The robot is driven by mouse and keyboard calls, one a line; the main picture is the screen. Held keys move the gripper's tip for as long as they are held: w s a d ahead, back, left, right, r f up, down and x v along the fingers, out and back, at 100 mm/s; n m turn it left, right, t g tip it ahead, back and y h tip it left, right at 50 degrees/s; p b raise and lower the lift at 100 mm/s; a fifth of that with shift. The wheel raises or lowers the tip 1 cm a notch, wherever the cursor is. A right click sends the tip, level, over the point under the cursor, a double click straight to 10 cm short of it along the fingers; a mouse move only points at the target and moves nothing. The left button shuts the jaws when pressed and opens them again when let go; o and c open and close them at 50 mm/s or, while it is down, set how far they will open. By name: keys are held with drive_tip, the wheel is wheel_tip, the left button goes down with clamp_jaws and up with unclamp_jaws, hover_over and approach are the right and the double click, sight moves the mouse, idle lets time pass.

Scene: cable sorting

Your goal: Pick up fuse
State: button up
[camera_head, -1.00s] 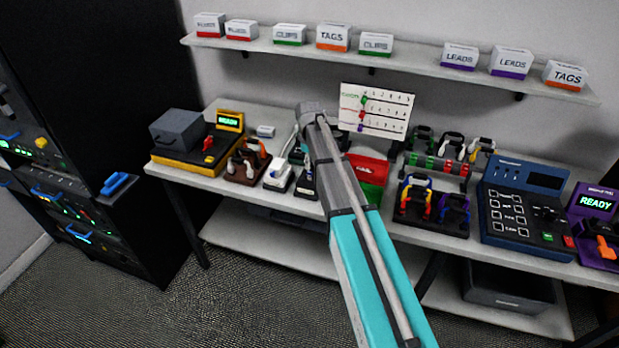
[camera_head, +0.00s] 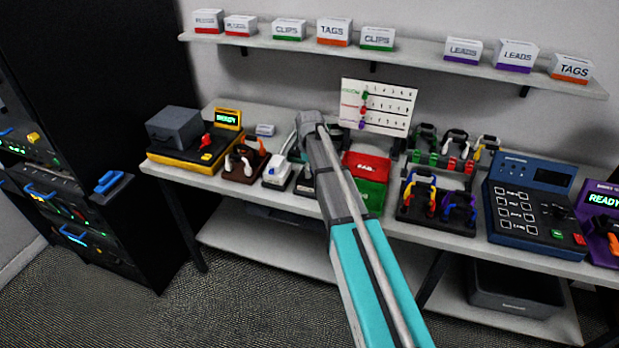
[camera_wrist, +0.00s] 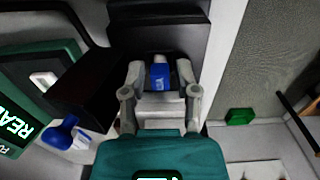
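In the wrist view, my gripper (camera_wrist: 161,70) has its two grey fingers apart. A small blue piece (camera_wrist: 160,77) with a pale top lies between the fingers, with a gap seeming to show on each side. This piece may be the fuse; I cannot tell for sure. It stands at a grey stepped block (camera_wrist: 162,106). In the head view, my grey and teal arm reaches over the table and my fingers are hidden.
A green unit with a lit READY screen (camera_wrist: 15,128) and a dark box (camera_wrist: 88,88) are left of my gripper. A small green block (camera_wrist: 240,116) lies to the right. The bench holds a red-and-green box (camera_head: 368,163), a blue keypad device (camera_head: 530,205) and cable racks (camera_head: 437,203).

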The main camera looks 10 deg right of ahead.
idle(0.6)
clamp_jaws()
drive_tip(key=shift+r, duration=0.1)
wheel_tip(320, 180, up, 2)
drive_tip(key=p, duration=0.3)
drive_tip(key=shift+r, duration=0.25)
drive_tip(key=s+r+p, duration=1)
drive_tip(key=s, duration=0.4)
drive_tip(key=shift+r, duration=0.15)
drive_tip(key=shift+r, duration=0.1)
idle(0.3)
drive_tip(key=shift+r+p, duration=1.4)
drive_tip(key=shift+p, duration=0.15)
